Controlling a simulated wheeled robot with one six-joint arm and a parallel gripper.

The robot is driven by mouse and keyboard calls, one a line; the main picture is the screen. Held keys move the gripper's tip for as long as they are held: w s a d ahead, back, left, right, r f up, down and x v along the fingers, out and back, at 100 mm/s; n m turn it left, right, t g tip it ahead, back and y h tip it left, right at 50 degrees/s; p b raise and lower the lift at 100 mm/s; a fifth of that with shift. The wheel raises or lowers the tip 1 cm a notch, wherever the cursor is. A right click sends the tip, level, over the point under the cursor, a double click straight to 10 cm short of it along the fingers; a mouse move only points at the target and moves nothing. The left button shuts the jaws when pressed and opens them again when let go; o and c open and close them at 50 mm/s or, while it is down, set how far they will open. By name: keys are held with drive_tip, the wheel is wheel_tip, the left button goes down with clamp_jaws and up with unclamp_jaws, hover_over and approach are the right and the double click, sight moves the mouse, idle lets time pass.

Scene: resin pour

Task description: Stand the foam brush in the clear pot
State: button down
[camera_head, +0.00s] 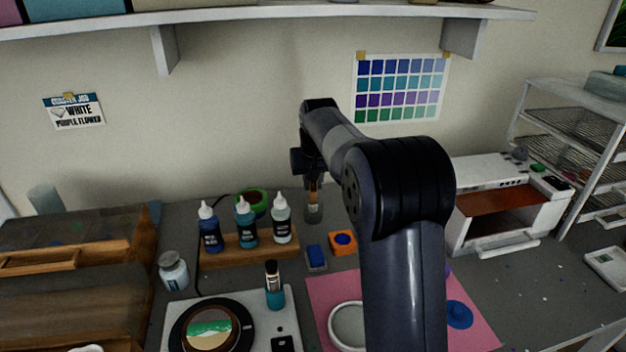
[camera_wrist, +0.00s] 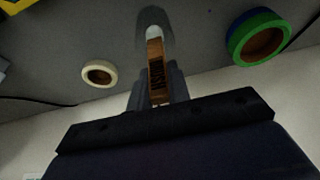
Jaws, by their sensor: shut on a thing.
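My gripper (camera_head: 313,184) points down near the back wall and is shut on the foam brush (camera_head: 314,203), whose wooden handle shows below the jaws. In the wrist view the brush (camera_wrist: 155,62) runs away from between the fingers (camera_wrist: 157,95). What looks like the clear pot (camera_head: 312,217) stands on the bench directly under the gripper, around or behind the brush's lower end. A pale rounded shape, likely the pot (camera_wrist: 153,19), surrounds the brush's far end in the wrist view. I cannot tell whether the brush touches the pot's bottom.
Several dropper bottles (camera_head: 245,222) stand in a wooden rack (camera_head: 228,250) to the left. A green tape roll (camera_head: 262,194) lies behind them. A white oven (camera_head: 500,205) stands right.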

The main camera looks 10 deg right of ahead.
drive_tip(key=c, duration=1.3)
unclamp_jaws()
drive_tip(key=shift+o, duration=0.2)
drive_tip(key=v, duration=1)
drive_tip(key=shift+s+r, duration=0.2)
drive_tip(key=shift+r, duration=0.15)
drive_tip(key=shift+f, duration=0.1)
drive_tip(key=x, duration=1.1)
wheel_tip(320, 180, up, 3)
drive_tip(key=shift+r+p, duration=0.25)
drive_tip(key=shift+p, duration=0.65)
drive_tip(key=shift+r, duration=0.55)
drive_tip(key=shift+s, duration=0.1)
